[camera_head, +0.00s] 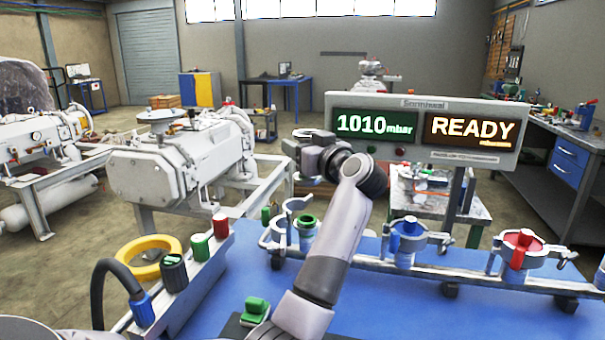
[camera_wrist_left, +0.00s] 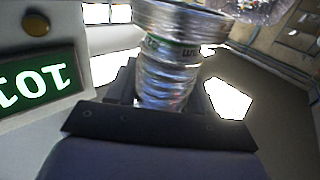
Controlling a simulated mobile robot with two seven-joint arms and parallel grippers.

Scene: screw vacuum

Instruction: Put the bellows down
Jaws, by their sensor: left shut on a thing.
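The bellows (camera_wrist_left: 165,75) is a ribbed silver metal tube with a green-lettered band. It fills the upper middle of the left wrist view, and its upper end runs out of the picture. My left gripper (camera_head: 305,152) is shut on the bellows and raised above the blue bench mat (camera_head: 215,308), in front of the display. In the head view I cannot make out the bellows behind the gripper. My right gripper is not in view.
A metal rail (camera_head: 480,279) along the mat's far side carries a green-ringed port (camera_head: 306,222), a blue-capped port (camera_head: 408,229) and a red-capped port (camera_head: 522,240). The display (camera_head: 425,127) reads 1010 mbar and READY.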

